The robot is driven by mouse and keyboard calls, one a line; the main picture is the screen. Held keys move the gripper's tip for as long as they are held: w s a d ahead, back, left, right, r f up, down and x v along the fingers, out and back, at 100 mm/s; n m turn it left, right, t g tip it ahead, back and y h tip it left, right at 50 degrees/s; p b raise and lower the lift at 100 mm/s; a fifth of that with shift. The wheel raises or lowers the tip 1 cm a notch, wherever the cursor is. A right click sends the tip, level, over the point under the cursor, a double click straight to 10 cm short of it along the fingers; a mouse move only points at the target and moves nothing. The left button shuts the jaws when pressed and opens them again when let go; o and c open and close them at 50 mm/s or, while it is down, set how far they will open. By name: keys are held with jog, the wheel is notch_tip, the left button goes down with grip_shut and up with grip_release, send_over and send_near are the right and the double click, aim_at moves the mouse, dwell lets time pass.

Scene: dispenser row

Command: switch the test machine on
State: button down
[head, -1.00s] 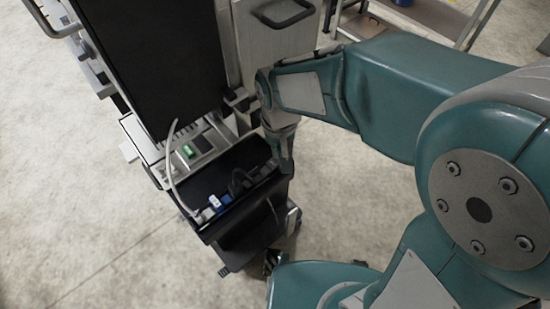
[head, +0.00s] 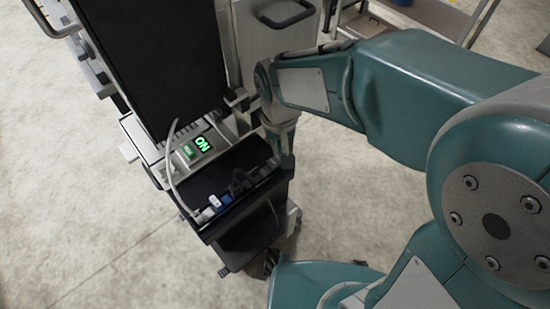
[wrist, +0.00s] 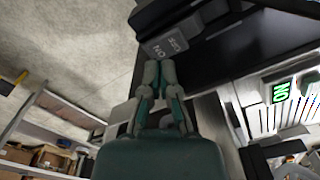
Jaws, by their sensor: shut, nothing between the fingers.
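The test machine (head: 150,60) is a tall black-fronted unit on a wheeled base. A small display (head: 202,144) on its lower ledge glows green and reads ON, beside a small green part (head: 188,151). The lit ON also shows in the wrist view (wrist: 282,90). A grey switch block (wrist: 166,46) marked ON and OFF sits on a black housing in the wrist view. My gripper (wrist: 160,66) is shut and empty, its fingertips close to that block; I cannot tell whether they touch. In the head view my gripper (head: 286,155) points down at the machine's right side.
A black bin-like box (head: 225,195) with cables and a blue plug stands at the machine's front. Shelves with cardboard boxes (wrist: 50,158) show in the wrist view. A metal frame table stands at the back right. The concrete floor (head: 70,200) at left is clear.

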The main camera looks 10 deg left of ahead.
jog(key=shift+r, duration=2.4)
jog(key=s+d+r+m+t, duration=0.2)
jog(key=s+d+r, duration=0.1)
jog(key=d, duration=0.7)
jog(key=s+d+r+m+t, duration=0.1)
jog(key=s+d+r+t, duration=0.2)
jog(key=d, duration=0.7)
jog(key=shift+s+d+r+m+t, duration=0.2)
jog(key=shift+s+r+m+t, duration=0.15)
jog(key=shift+s+r, duration=0.6)
jog(key=shift+s+a+f, duration=0.1)
jog(key=shift+s+f, duration=0.15)
